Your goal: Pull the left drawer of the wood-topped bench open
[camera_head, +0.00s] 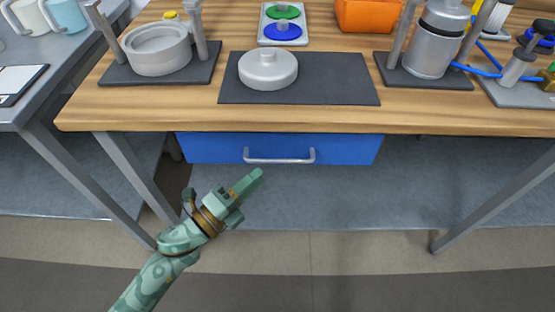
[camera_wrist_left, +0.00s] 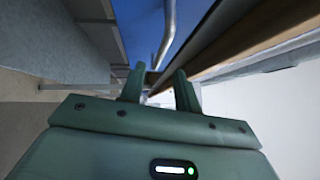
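The wood-topped bench (camera_head: 150,116) spans the head view. Its blue drawer (camera_head: 345,150) sits under the front edge at the left and looks closed, its front close under the worktop. A grey bar handle (camera_head: 280,160) runs across the drawer front. In the left wrist view the blue drawer front (camera_wrist_left: 140,25) and the handle (camera_wrist_left: 168,35) show ahead of the fingers. My left gripper (camera_head: 258,174) is just below and left of the handle, pointing up toward it. In the left wrist view its two fingers (camera_wrist_left: 160,80) stand apart with nothing between them. My right gripper is not in view.
A grey lower shelf (camera_head: 350,200) lies under the bench, between the metal legs (camera_head: 140,175). On top stand a grey ring-shaped vessel (camera_head: 158,50), a round lid (camera_head: 268,70) on a dark mat, and a metal drum (camera_head: 432,45). A grey table (camera_head: 50,85) stands at the left.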

